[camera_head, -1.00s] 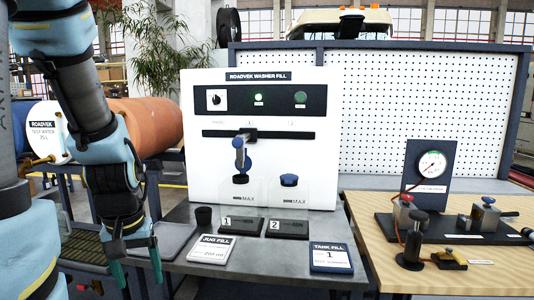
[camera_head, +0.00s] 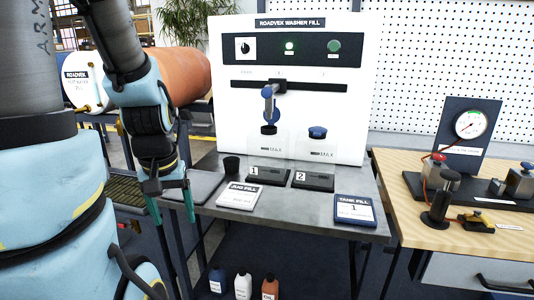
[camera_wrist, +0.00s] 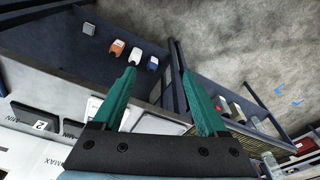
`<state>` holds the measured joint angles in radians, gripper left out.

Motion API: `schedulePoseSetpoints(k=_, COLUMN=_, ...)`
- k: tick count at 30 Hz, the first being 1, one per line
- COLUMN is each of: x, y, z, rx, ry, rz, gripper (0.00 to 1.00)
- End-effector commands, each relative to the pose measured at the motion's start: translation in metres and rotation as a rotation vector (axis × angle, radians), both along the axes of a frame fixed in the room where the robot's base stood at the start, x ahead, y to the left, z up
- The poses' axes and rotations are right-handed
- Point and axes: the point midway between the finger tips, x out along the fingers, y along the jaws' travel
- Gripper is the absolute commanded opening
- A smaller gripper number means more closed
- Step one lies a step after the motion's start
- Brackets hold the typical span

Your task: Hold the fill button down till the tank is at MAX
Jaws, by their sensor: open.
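The white washer fill panel (camera_head: 225,120) stands at the back of the grey bench. A blue-handled spout (camera_head: 268,105) hangs from a rail over the clear tank on base 1 (camera_head: 268,174). A second clear tank with a blue cap (camera_head: 318,132) stands on base 2 (camera_head: 313,181). I cannot make out a liquid level in either. My gripper (camera_head: 173,221) is open and empty, pointing down at the bench's left edge, apart from the panel. Its teal fingers show in the wrist view (camera_wrist: 160,95).
A JUG FILL card (camera_head: 240,195), a TANK FILL 1 card (camera_head: 355,210) and a black cup (camera_head: 231,164) lie on the bench. Bottles (camera_head: 243,285) stand on the shelf below. A gauge stand (camera_head: 470,135) is on the wooden table at right.

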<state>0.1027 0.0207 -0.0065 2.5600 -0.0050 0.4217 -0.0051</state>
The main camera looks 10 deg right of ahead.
Motion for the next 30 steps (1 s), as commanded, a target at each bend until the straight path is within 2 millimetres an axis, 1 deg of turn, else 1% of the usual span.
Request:
schedulePoseSetpoints(k=10, x=0.0000, y=0.0000, z=0.0000, rx=0.000, ry=0.000, rz=0.000, gripper=0.74)
schedulePoseSetpoints(k=27, x=0.0000, y=0.0000, z=0.0000, rx=0.000, ry=0.000, rz=0.000, gripper=0.10)
schedulePoseSetpoints(k=30, x=0.0000, y=0.0000, z=0.0000, rx=0.000, ry=0.000, rz=0.000, gripper=0.00)
